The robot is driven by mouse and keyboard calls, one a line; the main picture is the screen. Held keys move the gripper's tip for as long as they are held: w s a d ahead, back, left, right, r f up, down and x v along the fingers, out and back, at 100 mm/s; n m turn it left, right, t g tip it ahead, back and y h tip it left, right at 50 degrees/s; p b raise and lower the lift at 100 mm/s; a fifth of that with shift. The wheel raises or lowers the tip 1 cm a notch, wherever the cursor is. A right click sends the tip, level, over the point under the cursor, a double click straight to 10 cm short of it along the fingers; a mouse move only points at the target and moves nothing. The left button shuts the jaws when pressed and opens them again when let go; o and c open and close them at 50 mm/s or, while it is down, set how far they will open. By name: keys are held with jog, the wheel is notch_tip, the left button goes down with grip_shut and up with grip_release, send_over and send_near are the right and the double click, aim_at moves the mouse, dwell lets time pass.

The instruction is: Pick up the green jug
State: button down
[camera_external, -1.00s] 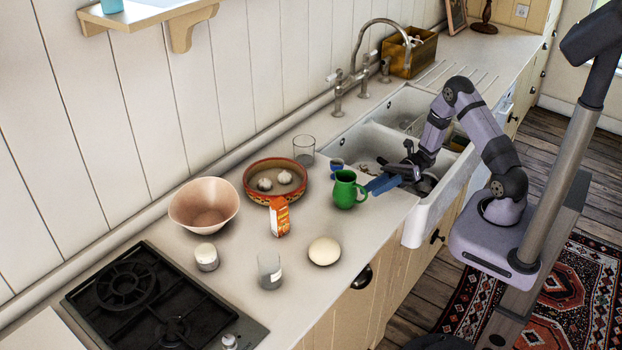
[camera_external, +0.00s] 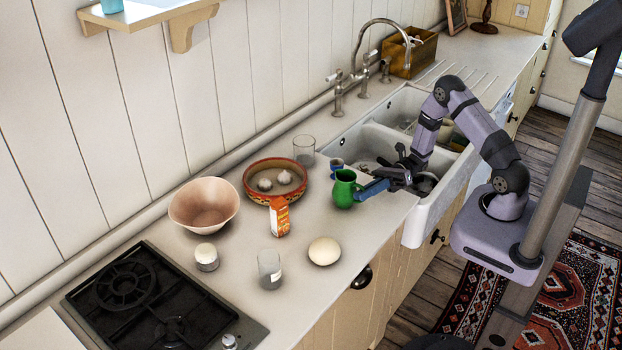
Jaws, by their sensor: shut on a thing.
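The green jug (camera_external: 343,190) stands upright on the counter, just left of the sink's near corner. My gripper (camera_external: 354,180) reaches in from the right, with blue fingers on either side of the jug's right part. One finger shows in front at the jug's handle side and the other behind the jug. The gripper is shut on the jug. The jug's handle is largely hidden by the near finger. The jug's base appears to be on the counter, though a small gap cannot be ruled out.
An orange carton (camera_external: 279,217), a terracotta bowl (camera_external: 262,197) with garlic bulbs and a clear glass (camera_external: 304,150) stand to the left. A round pale thing (camera_external: 324,251) and another glass (camera_external: 269,268) stand nearer. The white sink (camera_external: 362,152) lies behind and right.

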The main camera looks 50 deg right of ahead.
jog(key=shift+r, duration=0.15)
jog(key=shift+r+b, duration=0.65)
jog(key=shift+r, duration=4.2)
